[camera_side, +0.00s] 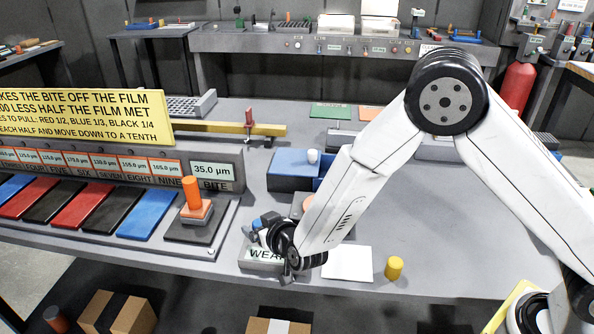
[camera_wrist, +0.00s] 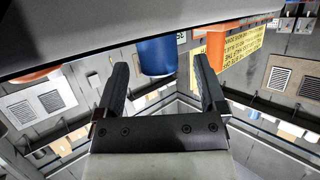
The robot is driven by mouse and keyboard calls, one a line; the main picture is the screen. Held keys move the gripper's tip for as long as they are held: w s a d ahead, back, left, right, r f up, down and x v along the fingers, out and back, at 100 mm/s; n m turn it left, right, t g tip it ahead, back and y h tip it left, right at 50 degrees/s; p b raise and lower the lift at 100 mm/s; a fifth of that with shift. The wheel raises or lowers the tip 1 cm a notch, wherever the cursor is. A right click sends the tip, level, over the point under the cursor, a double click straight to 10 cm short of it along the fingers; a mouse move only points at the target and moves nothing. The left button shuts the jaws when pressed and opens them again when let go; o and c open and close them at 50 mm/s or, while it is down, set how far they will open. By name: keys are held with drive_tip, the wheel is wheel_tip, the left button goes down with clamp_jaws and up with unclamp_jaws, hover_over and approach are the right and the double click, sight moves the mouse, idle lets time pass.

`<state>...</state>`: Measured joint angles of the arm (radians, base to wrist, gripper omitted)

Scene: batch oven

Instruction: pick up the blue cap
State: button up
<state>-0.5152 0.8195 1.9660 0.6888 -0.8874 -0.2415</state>
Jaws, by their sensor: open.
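The blue cap (camera_wrist: 157,52) is a plain blue cylinder in the wrist view, between and just beyond my fingertips. My gripper (camera_wrist: 161,66) is open, one finger on each side of the cap, with a gap visible to both. I cannot tell whether the cap lies within the fingers' reach. In the side view my gripper (camera_side: 264,220) is low over the front of the bench, behind the block marked "WEA". A small blue patch (camera_side: 256,224) beside it is probably the cap, mostly hidden by the gripper.
An orange peg (camera_side: 192,192) stands on a dark pad to the left, below the "35.0 µm" plate (camera_side: 212,171). A blue box (camera_side: 288,165) lies behind my gripper. A white sheet (camera_side: 347,263) and yellow cylinder (camera_side: 394,268) are to the right.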

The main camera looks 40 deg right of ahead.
clamp_jaws()
drive_tip(key=shift+r, duration=0.15)
idle(0.4)
drive_tip(key=shift+r, duration=0.7)
drive_tip(key=s+d+r, duration=0.4)
drive_tip(key=s+r, duration=0.7)
drive_tip(key=s, duration=0.2)
drive_tip(key=shift+s+r, duration=0.15)
drive_tip(key=shift+s, duration=0.05)
